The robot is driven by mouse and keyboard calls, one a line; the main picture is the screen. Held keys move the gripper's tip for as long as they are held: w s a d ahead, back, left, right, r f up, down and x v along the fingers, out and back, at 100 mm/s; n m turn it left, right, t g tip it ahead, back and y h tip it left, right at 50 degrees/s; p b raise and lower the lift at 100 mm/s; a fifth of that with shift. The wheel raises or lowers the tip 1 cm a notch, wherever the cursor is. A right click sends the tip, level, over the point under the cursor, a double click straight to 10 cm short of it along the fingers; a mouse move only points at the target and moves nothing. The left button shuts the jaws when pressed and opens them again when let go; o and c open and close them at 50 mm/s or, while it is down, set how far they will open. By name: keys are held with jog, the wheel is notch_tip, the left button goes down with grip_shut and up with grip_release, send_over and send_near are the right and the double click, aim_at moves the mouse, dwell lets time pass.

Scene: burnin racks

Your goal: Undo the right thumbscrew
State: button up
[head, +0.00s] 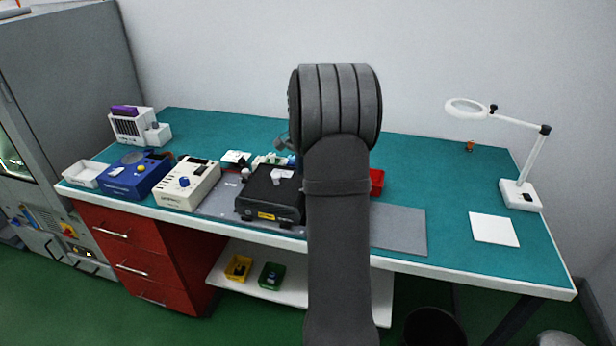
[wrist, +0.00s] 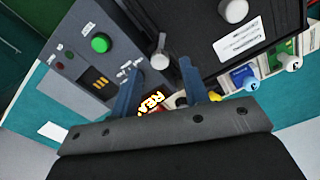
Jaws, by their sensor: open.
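A black unit (head: 268,196) stands on the mat left of my arm; in the wrist view the black unit (wrist: 255,40) fills the upper right and bears a white label. A pale, round-headed thumbscrew (wrist: 159,52) stands beside its edge, just past my fingertips and roughly between them. A second pale knob (wrist: 234,10) is on the unit at the top. My gripper (wrist: 161,72) is open, with nothing seen between its blue fingers. Contact with the thumbscrew cannot be told. My arm hides the gripper in the head view.
A grey panel with a green button (wrist: 101,43) stands close to the left finger in the wrist view. Coloured connectors (wrist: 243,76) line the other side. In the head view a cream box (head: 187,184), a blue box (head: 135,176) and a red bin (head: 377,182) share the bench.

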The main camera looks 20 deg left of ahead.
jog(key=shift+f, duration=1.35)
grip_shut()
jog(key=shift+n, duration=0.3)
jog(key=n, duration=0.3)
jog(key=shift+n, duration=2.6)
jog(key=shift+r, duration=0.1)
